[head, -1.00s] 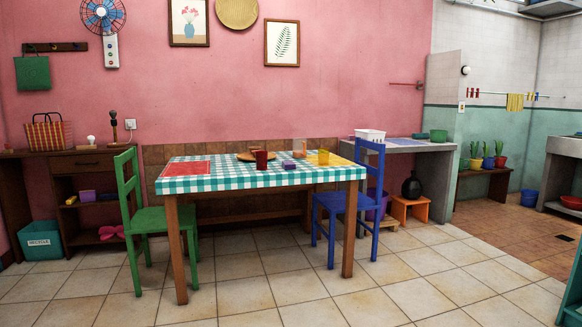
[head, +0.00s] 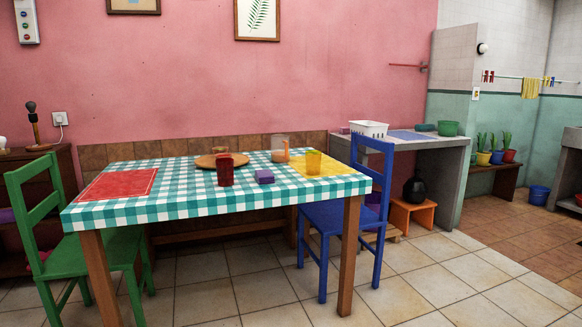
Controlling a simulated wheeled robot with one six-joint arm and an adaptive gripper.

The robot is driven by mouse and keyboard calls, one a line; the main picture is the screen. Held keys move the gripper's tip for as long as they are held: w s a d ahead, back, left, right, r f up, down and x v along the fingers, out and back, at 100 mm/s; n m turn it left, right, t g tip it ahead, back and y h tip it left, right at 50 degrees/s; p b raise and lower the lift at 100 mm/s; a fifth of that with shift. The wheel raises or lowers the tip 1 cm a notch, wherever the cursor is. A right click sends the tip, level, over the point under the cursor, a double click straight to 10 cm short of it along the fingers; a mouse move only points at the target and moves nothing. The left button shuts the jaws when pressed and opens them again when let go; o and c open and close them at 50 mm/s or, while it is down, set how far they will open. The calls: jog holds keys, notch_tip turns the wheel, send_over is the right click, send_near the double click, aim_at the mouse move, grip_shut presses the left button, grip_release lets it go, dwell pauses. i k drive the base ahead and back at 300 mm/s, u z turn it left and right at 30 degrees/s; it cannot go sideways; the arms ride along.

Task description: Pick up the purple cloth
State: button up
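A small purple folded-looking piece (head: 264,177), which may be the purple cloth, lies on the table with the teal checked cloth (head: 150,204). It is right of a red cup (head: 225,170) and left of a yellow cup (head: 313,163). Another small purple thing (head: 344,130) sits on the grey counter beside a white basket; it is too small to tell if it is cloth. My gripper is not in view.
A green chair (head: 35,200) stands at the table's left and a blue chair (head: 340,215) at its right. A wooden board (head: 208,162) and a clear pitcher (head: 280,150) are on the table. Tiled floor (head: 420,275) is open at the front right.

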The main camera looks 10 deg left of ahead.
aim_at(264, 176)
jog(key=u, duration=0.35)
jog(key=i, duration=1.9)
jog(key=u, duration=0.75)
